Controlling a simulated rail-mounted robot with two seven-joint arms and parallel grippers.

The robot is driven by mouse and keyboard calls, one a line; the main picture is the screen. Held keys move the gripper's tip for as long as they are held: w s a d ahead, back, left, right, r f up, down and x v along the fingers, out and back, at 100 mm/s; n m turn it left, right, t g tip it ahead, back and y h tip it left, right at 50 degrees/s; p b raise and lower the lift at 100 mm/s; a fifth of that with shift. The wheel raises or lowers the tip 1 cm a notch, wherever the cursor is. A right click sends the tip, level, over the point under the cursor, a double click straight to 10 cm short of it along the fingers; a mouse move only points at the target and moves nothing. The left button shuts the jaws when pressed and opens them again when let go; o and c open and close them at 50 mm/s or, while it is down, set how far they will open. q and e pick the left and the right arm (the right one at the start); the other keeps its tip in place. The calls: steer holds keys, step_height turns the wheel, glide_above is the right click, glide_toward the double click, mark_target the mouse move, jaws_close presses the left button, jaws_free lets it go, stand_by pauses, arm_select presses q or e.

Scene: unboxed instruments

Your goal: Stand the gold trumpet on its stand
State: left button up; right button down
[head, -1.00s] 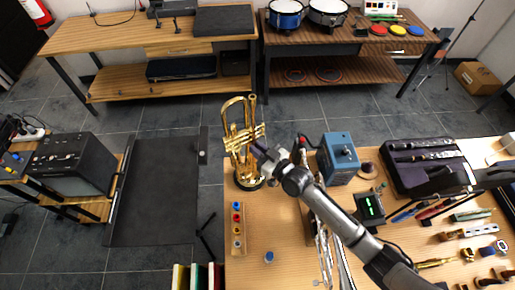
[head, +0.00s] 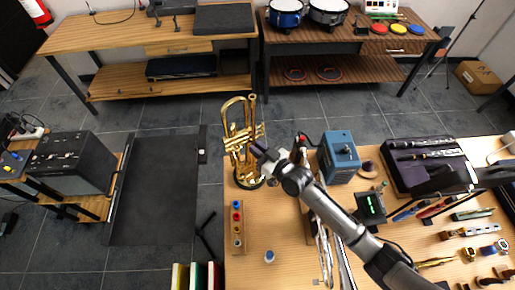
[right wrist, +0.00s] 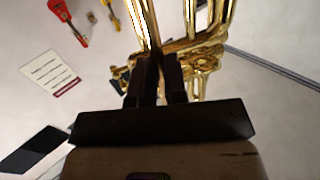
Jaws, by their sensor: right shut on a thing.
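The gold trumpet (head: 240,143) is upright at the far left corner of the wooden table in the head view. The dark round base of its stand (head: 247,184) shows directly below it. Whether the trumpet bears on the stand cannot be told. My right gripper (head: 258,150) reaches it from the right and is shut on its gold tubing. In the right wrist view, the dark fingers (right wrist: 155,78) close around a gold tube of the trumpet (right wrist: 207,50). The stand is not clear in that view. My left gripper is not in view.
A rack of coloured-topped pieces (head: 238,228) lies in front of the stand. A blue box (head: 340,158) stands to the right, with a black instrument case (head: 405,175) beyond it. A small blue-topped bottle (head: 269,257) is near the front. Floor lies left of the table edge.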

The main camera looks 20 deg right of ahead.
steer(key=c, duration=1.1)
jaws_free()
steer(key=shift+f, duration=0.3)
steer(key=p+v, duration=0.5)
steer(key=v, duration=0.8)
steer(key=shift+s+d+r, duration=0.15)
steer(key=shift+s, duration=0.2)
